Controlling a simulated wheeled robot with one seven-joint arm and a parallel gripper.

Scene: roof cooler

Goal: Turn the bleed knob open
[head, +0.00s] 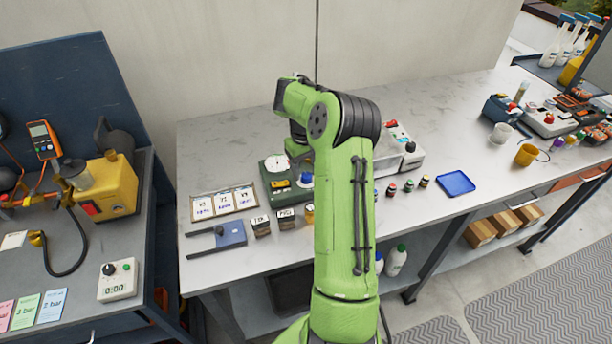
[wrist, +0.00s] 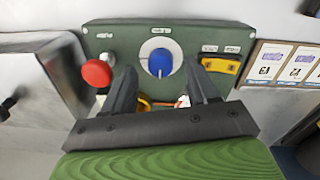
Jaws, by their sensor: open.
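A dark green control box (wrist: 200,33) fills the middle of the wrist view. It carries a blue knob (wrist: 160,63) on a round white dial, seemingly the bleed knob, though its label is too small to read. My gripper (wrist: 160,72) is open, with one dark finger on each side of the blue knob in the picture. I cannot tell whether the fingers touch it. In the head view the green box (head: 270,184) stands on the bench with a gauge, and the blue knob (head: 306,178) shows beside my arm. My fingers are hidden there.
A red mushroom button (wrist: 96,73) and a yellow part (wrist: 221,65) flank the blue knob on the box. Framed cards (head: 224,201) and a blue pad (head: 231,234) lie to the left. Small jars and a blue tray (head: 455,183) sit right, with bare bench around them.

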